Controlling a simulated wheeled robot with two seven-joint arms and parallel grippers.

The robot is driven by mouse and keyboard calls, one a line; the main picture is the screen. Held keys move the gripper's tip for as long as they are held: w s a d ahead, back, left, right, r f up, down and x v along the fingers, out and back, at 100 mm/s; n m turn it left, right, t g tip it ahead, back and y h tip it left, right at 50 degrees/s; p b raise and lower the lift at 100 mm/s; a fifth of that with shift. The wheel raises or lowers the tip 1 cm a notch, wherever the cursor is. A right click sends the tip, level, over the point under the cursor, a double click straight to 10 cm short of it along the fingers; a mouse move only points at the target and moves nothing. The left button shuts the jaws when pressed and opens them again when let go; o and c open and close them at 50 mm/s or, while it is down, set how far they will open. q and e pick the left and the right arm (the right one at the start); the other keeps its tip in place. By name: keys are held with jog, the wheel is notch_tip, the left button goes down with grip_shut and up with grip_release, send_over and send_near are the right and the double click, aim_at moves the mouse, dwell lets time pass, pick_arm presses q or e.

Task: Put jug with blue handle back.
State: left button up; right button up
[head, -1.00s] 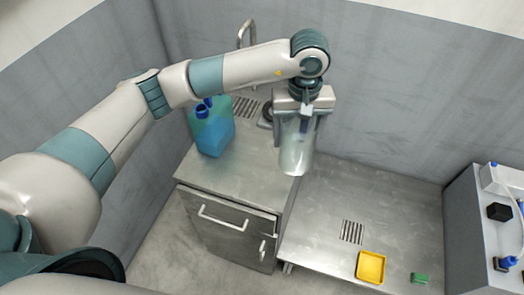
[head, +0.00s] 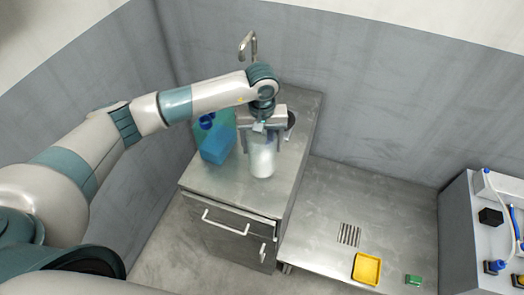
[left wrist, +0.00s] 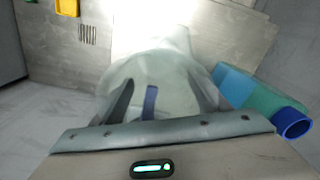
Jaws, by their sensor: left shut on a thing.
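My left gripper (head: 262,138) is shut on a translucent whitish jug (head: 262,160), which hangs roughly upright over the metal cabinet top (head: 225,188). Whether its base touches the top I cannot tell. In the left wrist view the jug (left wrist: 165,75) fills the space between the fingers, and a blue strip (left wrist: 150,102), seemingly its handle, shows between them. My right gripper is not in view.
A teal bottle with blue liquid (head: 217,147) and a blue cap stands close left of the jug. A tap (head: 247,45) rises behind. A lower metal surface (head: 310,235) to the right holds a yellow tray (head: 366,269) and a green block (head: 414,280).

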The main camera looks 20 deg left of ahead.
pick_arm(q)
jog(key=shift+f+p, duration=0.2)
jog(key=shift+p, duration=0.1)
notch_tip(320, 180, down, 3)
jog(key=shift+r+p, duration=0.1)
jog(key=shift+p, duration=0.85)
jog(key=shift+f, duration=0.35)
jog(key=shift+f, duration=0.1)
jog(key=shift+f+b, duration=0.1)
jog(key=shift+b, duration=0.2)
jog(key=o, duration=1.4)
